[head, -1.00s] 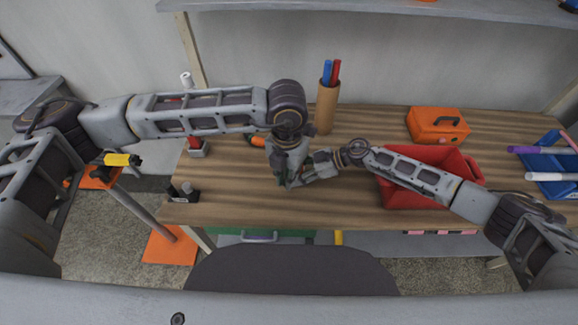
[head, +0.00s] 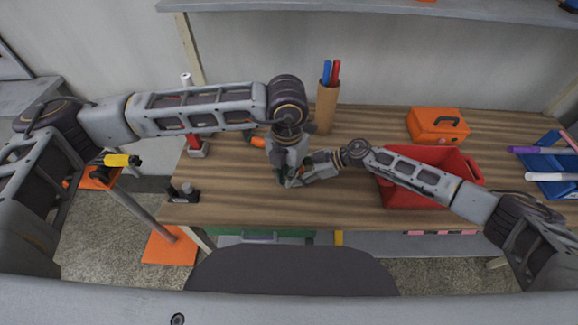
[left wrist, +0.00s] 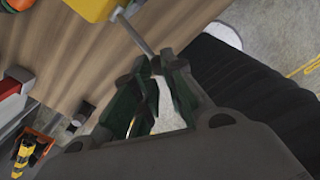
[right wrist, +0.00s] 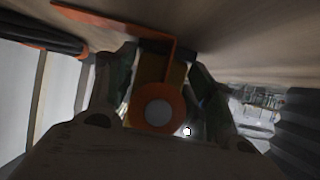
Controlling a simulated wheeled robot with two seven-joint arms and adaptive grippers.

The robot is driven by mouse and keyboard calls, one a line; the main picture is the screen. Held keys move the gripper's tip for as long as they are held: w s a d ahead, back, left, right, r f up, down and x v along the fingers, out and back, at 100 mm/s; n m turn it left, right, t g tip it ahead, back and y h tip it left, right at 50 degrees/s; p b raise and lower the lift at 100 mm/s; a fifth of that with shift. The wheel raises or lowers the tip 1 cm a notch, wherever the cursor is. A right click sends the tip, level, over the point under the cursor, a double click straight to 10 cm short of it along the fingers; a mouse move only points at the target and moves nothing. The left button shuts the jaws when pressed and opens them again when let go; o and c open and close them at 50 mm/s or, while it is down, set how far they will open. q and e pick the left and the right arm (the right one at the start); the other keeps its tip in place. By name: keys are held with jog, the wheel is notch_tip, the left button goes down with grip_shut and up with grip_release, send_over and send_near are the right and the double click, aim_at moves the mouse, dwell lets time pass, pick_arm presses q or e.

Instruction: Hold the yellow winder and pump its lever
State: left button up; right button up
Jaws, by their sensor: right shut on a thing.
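The yellow winder shows in the right wrist view as a yellow block (right wrist: 152,68) with an orange ring round a grey disc, between the jaws of my right gripper (right wrist: 166,60). In the left wrist view its yellow body (left wrist: 95,8) shows at the top edge. A thin grey lever (left wrist: 136,36) runs from it toward the fingertips of my left gripper (left wrist: 160,66). I cannot tell whether those fingers touch or clasp the lever. In the head view my left gripper (head: 284,178) and right gripper (head: 304,178) meet above the bench, and the winder is hidden there.
A red bin (head: 425,200) stands under my right forearm. A brown tube with pens (head: 327,108) and an orange case (head: 437,125) stand behind. A small black block (head: 183,194) sits at the bench's left end. A yellow-and-black tool (head: 122,160) is off to the left.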

pick_arm(q)
jog(key=shift+s+f, duration=0.3)
jog(key=shift+f, duration=0.6)
jog(key=shift+s+f, duration=0.25)
jog(key=shift+f, duration=0.8)
jog(key=shift+s+f, duration=0.1)
jog(key=shift+f, duration=1.15)
jog(key=shift+r, duration=1.75)
jog(key=shift+w+r, duration=0.35)
jog(key=shift+r, duration=0.5)
jog(key=shift+w+r, duration=0.3)
jog(key=shift+r, duration=0.55)
